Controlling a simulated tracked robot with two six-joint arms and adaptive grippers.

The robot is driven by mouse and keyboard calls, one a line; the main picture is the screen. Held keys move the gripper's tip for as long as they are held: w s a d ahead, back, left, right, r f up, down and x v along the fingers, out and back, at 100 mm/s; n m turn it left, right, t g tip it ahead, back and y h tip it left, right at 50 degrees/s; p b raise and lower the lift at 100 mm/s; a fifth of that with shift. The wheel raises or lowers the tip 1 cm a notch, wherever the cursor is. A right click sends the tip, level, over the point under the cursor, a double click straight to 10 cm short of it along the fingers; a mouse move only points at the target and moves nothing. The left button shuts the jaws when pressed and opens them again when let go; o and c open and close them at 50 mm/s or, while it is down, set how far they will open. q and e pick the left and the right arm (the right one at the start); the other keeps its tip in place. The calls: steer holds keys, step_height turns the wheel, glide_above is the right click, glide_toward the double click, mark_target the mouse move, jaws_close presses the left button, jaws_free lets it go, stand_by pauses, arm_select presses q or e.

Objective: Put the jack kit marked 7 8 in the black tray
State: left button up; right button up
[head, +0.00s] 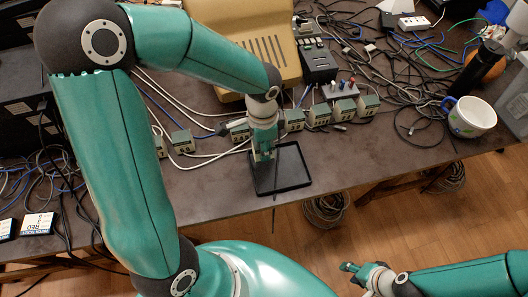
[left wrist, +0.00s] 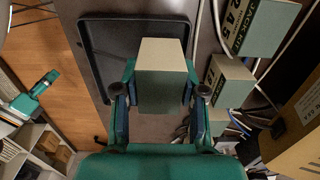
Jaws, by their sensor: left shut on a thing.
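My left gripper (head: 263,154) is shut on a jack kit, over the left part of the black tray (head: 291,182) at the table's front edge. In the left wrist view the held jack kit (left wrist: 162,62) is a pale grey-green box between the two fingers (left wrist: 158,95). Its marking is turned out of sight, so I cannot read its number. The black tray (left wrist: 90,55) shows behind it, and its visible floor is empty. I cannot tell whether the kit touches the tray. My right gripper (head: 358,270) is low over the floor at the front; its jaws are too small to judge.
Similar jack kits stand left (head: 183,141) and right (head: 319,114) of my left gripper; a labelled kit (left wrist: 254,25) is close by in the left wrist view. Cables clutter the table. A beige device (head: 250,45) stands behind; a white mug (head: 471,117) stands right.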

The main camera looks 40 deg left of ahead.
arm_select(q)
steer(key=shift+f, duration=1.6)
steer(key=shift+f+b, duration=0.2)
steer(key=shift+b, duration=0.1)
steer(key=o, duration=1.2)
steer(key=shift+r, duration=0.1)
steer(key=shift+r, duration=0.15)
step_height(320, 180, up, 12)
steer(key=shift+f+p, duration=0.1)
steer(key=shift+p, duration=0.75)
